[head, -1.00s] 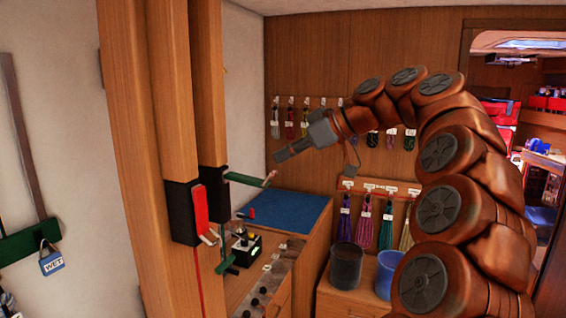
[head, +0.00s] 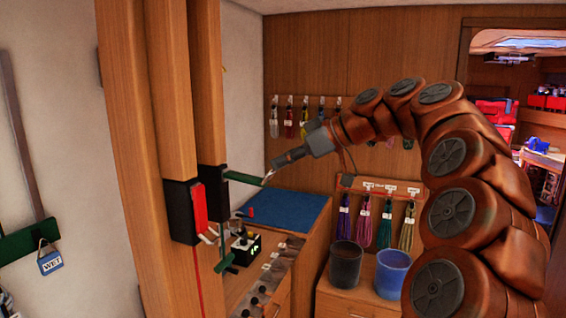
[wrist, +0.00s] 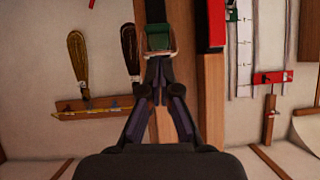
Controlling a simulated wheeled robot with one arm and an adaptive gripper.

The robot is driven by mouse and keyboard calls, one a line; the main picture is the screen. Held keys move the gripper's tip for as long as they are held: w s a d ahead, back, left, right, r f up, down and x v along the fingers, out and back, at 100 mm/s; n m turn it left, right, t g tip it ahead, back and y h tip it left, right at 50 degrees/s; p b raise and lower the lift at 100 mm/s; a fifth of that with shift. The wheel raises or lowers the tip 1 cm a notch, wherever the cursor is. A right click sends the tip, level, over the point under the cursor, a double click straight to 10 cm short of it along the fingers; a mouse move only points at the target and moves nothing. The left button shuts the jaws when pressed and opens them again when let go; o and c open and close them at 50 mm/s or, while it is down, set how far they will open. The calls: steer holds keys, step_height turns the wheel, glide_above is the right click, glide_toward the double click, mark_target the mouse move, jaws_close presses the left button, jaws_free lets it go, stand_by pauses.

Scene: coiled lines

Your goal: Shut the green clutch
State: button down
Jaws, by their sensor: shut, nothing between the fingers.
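The green clutch has a black body (head: 212,203) on the farther wooden post, and its green lever (head: 243,178) sticks out to the right, roughly level. My gripper (head: 273,168) is shut and empty, just above and right of the lever's outer end. In the wrist view the shut fingertips (wrist: 158,62) line up with the pale-edged end of the green lever (wrist: 158,40). They are touching it or very close; I cannot tell which.
A red clutch lever (head: 200,209) lies upright against its black body on the nearer post. A blue mat (head: 290,210) covers the bench behind. A dark bin (head: 345,265) and a blue bin (head: 392,273) stand right. Coiled lines (head: 363,225) hang on the back wall.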

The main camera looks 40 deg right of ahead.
steer(key=shift+f+t+b, duration=0.3)
steer(key=shift+b, duration=0.3)
